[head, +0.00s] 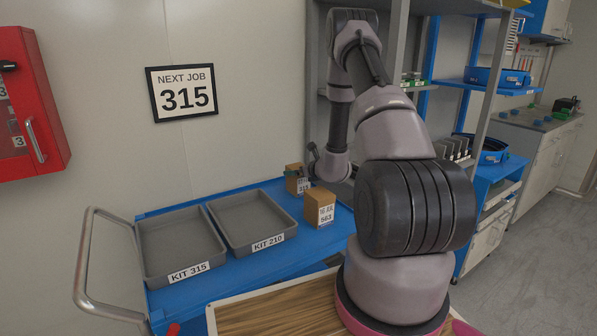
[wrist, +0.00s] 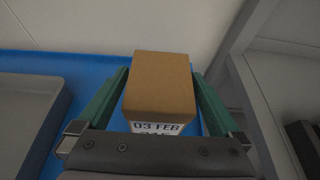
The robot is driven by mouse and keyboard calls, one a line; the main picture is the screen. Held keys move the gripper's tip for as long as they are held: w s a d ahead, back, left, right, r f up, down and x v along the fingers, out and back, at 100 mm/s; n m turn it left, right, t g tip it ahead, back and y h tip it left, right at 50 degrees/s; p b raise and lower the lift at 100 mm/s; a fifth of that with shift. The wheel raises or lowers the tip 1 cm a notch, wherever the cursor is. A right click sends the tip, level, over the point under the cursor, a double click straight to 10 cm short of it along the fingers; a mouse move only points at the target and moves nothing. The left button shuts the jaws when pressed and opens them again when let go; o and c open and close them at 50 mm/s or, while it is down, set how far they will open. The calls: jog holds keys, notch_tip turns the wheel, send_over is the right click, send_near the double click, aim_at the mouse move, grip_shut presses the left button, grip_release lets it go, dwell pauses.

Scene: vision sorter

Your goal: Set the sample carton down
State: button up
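The sample carton is a brown box with a white label. In the head view it (head: 297,180) stands upright at the back of the blue bench, with 315 on its label. In the wrist view the carton (wrist: 160,85) sits between my two green fingers, its label reading 03 FEB and a partly hidden number. In the head view my gripper (head: 314,158) is beside the carton, partly hidden by my arm. The carton appears to rest on the bench, though its base is hard to see.
A second carton (head: 320,207), labelled 563, stands just in front on the blue bench (head: 272,263). Grey trays KIT 315 (head: 150,278) and KIT 210 (head: 244,246) lie to the left. A wall sign (head: 183,93) reads NEXT JOB 315. A grey shelf post (wrist: 236,50) rises close on the right.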

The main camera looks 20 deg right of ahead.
jog(key=shift+r, duration=0.2)
jog(key=v, duration=1.1)
jog(key=s+a+r+n+g+y, duration=0.25)
jog(key=a+r+n+y, duration=0.45)
jog(key=a+r, duration=0.7)
jog(key=s+a+r+n+g+y, duration=0.1)
jog(key=s+a+r+n+g, duration=0.4)
jog(key=s+a+r+n, duration=0.3)
jog(key=s+r+n+g+h, duration=0.25)
jog(key=s+r+n, duration=0.25)
jog(key=s+n, duration=0.45)
jog(key=s+d+r+n+t+h, duration=0.3)
jog(key=s+d+r+n+h, duration=0.2)
jog(key=s, duration=0.4)
jog(key=shift+s+d+r+t+h, duration=0.25)
jog(key=shift+d+r+t+h, duration=0.25)
jog(key=shift+d, duration=0.5)
